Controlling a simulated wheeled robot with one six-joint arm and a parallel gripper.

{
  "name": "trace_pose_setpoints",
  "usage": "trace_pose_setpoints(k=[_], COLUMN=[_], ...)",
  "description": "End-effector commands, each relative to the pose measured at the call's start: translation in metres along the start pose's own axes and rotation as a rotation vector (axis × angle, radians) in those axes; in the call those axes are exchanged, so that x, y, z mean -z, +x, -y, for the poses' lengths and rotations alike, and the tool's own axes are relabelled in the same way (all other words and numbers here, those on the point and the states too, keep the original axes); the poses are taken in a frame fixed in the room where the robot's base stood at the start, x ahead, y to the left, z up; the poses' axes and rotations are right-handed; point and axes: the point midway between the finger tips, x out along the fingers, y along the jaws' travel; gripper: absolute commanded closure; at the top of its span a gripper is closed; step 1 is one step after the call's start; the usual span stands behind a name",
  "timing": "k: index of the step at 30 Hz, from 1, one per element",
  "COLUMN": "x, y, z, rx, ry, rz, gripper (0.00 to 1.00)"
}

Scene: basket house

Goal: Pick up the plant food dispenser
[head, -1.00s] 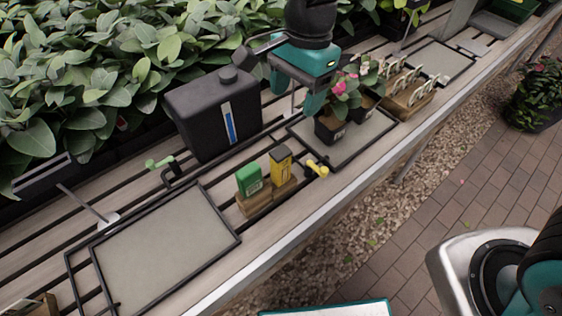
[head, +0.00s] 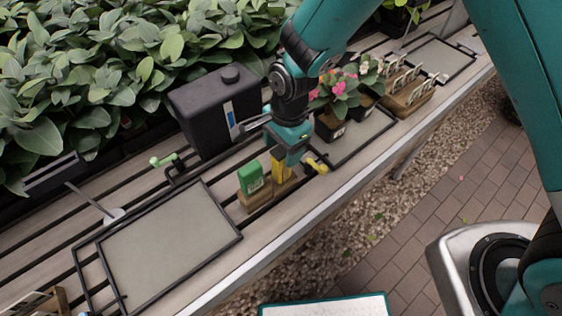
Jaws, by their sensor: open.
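A green box-shaped container (head: 251,177) and a yellow one (head: 277,171) stand upright side by side in a small wooden holder (head: 262,197) on the slatted bench. Their labels are too small to read, so I cannot tell which is the plant food dispenser. My gripper (head: 286,158) is open and points down at the yellow container. It covers most of that container's top and right side. I cannot tell whether the fingers touch it. The green container is just left of my gripper and in clear view.
A black tank (head: 203,122) stands behind the holder. A yellow-handled piece (head: 317,164) lies close right of my gripper. Potted pink flowers (head: 328,125) stand on a tray behind right. A green-handled piece (head: 163,160) and an empty grey tray (head: 170,248) are to the left.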

Motion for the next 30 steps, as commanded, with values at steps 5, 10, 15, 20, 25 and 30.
trace_pose_setpoints(k=[5,10,15,20,25,30], x=[-0.001,-0.001,-0.001,-0.001,-0.001,-0.001], y=[0.026,0.035,0.035,0.035,0.035,0.034], z=[0.001,0.001,0.001,0.001,0.001,0.002], rx=[-0.004,-0.001,0.000,-0.001,-0.001,0.000], ry=[0.000,0.000,0.000,0.000,0.000,0.000], rz=[0.000,0.000,0.000,0.000,0.000,0.000], gripper=[0.34,0.34,0.34,0.71,0.92,0.92])
